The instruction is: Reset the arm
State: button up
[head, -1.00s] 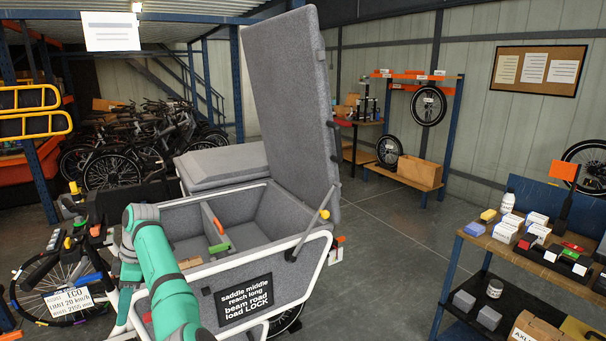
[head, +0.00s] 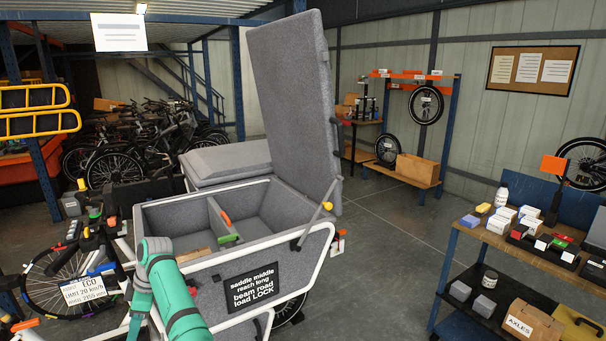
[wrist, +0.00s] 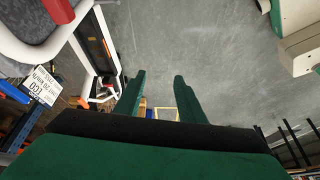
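My arm, teal and grey, shows at the lower left of the head view, in front of the cargo bike's grey box (head: 160,219). My gripper is outside the head view's visible part. The cargo bike's white frame (wrist: 85,25) is at the upper left of the wrist view, clear of the fingers.
The box lid (head: 287,108) stands raised. A workbench (head: 482,236) with small boxes is at the right, with an AXLES carton (head: 531,322) on its lower shelf. Handlebars and a display sign (head: 83,290) are at the left. Floor (head: 390,240) between bike and bench is clear.

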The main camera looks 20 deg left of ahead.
jog(key=d+f+m+t+y, duration=0.15)
jog(key=d+f+m, duration=0.25)
jog(key=f, duration=0.9)
jog(key=d+f+m+t+y, duration=0.1)
jog(key=d+f+m+y, duration=0.3)
jog(key=f, duration=0.9)
jog(key=s+d+f+m+t, duration=0.3)
jog(key=d+f+m, duration=0.1)
jog(key=d, duration=0.5)
jog(key=s+d+f+m+t, duration=0.3)
jog(key=d+f, duration=0.2)
jog(key=d, duration=0.4)
jog(key=s+d+r+m+t+h, duration=0.1)
jog(key=s+d+r+m+t, duration=0.2)
jog(key=d, duration=0.5)
jog(key=s+d+r+m+t+h, duration=0.15)
jog(key=s+d, duration=0.25)
jog(key=d, duration=0.4)
jog(key=s+d+r+m+t+h, duration=0.2)
jog(key=s+d+m, duration=0.15)
jog(key=d, duration=0.45)
jog(key=s+d+r+m+t+h, duration=0.1)
jog(key=s+d+r+t+h, duration=0.1)
jog(key=s+d+r, duration=0.4)
jog(key=s+d+r+m+t+h, duration=0.1)
jog(key=s+d+r, duration=0.6)
jog(key=r, duration=0.8)
jog(key=shift+d+r+m+t+h, duration=0.15)
jog(key=shift+d+m+t+h, duration=0.25)
jog(key=shift+d+m+h, duration=0.5)
